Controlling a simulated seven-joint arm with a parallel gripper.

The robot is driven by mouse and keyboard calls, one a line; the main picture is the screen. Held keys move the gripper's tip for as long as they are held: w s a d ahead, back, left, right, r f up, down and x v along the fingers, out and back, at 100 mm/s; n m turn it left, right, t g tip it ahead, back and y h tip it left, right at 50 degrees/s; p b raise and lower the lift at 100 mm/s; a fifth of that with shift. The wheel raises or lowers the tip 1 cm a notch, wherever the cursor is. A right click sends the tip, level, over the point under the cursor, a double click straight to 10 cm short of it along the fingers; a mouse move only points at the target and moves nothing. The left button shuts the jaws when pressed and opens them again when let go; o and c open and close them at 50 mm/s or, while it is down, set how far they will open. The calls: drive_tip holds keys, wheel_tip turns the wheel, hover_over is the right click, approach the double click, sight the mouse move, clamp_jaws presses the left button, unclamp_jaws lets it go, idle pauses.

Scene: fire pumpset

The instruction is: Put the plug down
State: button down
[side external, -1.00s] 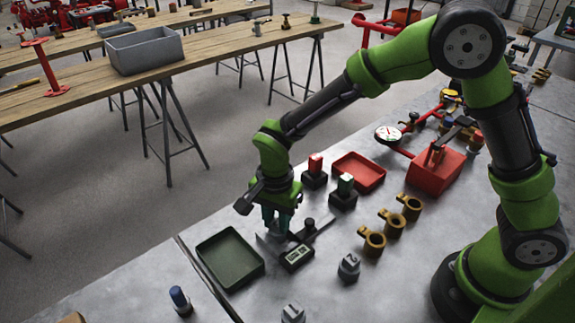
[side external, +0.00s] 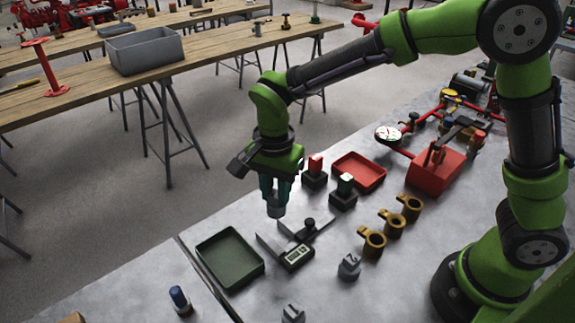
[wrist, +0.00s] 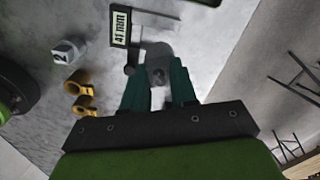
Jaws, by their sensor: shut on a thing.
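My gripper (side external: 272,196) is shut on a grey plug (side external: 276,211) and holds it upright above the bench, over the jaw end of the caliper. In the wrist view the plug (wrist: 157,69) sits between the two dark green fingers of my gripper (wrist: 159,88). The digital caliper (side external: 298,256) lies on the bench with its jaws apart. Its display (wrist: 120,26) reads 41 mm in the wrist view.
Grey fittings (side external: 349,267) stand near the bench front, with several brass rings (side external: 372,243) to the right. A blue-topped piece (side external: 179,299) stands left of the green tray.

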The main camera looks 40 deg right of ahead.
drive_tip(key=w+d+r+m, duration=0.2)
drive_tip(key=d+m, duration=0.3)
drive_tip(key=d, duration=2.5)
drive_tip(key=f, duration=0.9)
drive_tip(key=shift+s+f, duration=0.25)
drive_tip(key=shift+f, duration=0.15)
drive_tip(key=shift+f, duration=0.1)
drive_tip(key=c, duration=0.9)
unclamp_jaws()
